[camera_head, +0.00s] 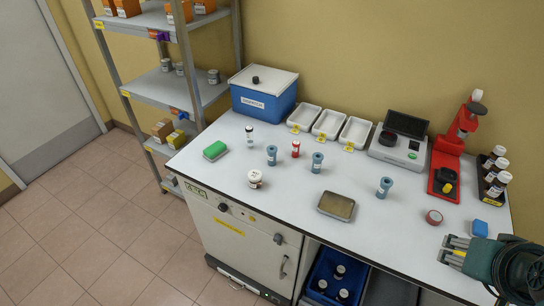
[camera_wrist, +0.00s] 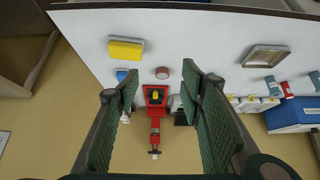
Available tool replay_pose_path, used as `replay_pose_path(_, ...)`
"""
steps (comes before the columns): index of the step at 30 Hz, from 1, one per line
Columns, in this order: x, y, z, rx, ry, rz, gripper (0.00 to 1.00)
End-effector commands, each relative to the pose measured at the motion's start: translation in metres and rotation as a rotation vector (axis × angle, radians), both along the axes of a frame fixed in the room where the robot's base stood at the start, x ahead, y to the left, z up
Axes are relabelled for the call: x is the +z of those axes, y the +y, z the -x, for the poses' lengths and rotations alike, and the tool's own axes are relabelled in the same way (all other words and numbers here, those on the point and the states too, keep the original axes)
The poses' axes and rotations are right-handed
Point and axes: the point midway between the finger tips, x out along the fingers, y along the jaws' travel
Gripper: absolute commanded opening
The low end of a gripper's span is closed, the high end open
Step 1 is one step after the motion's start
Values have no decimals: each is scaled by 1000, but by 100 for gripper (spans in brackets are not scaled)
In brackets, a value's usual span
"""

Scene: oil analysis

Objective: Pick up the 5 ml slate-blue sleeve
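Three slate-blue sleeves stand upright on the white bench in the head view: one at the left (camera_head: 271,155), one in the middle (camera_head: 317,162) and one at the right (camera_head: 384,187). Their volume marks are too small to read, so I cannot tell which is 5 ml. Two blue sleeves also show at the right of the wrist view (camera_wrist: 271,82) (camera_wrist: 315,78). My gripper (camera_head: 453,251) is at the bench's right front, well apart from the sleeves. In the wrist view its fingers (camera_wrist: 160,88) are wide apart with nothing held.
A red-capped vial (camera_head: 295,149) stands between two sleeves. A shallow tray (camera_head: 337,205) lies in front. A red press (camera_head: 447,165), a red disc (camera_head: 433,217) and a blue block (camera_head: 480,228) are at the right. A yellow block (camera_wrist: 125,50) shows in the wrist view.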

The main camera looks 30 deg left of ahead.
Motion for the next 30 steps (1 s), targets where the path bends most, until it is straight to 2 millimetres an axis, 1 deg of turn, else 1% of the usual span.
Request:
replay_pose_path(8,0,0,0,1,0,1,39)
replay_pose_path(14,7,5,-6,21,9,7,39)
replay_pose_path(20,22,19,-22,77,33,24,39)
replay_pose_path(30,53,57,-63,220,93,70,39)
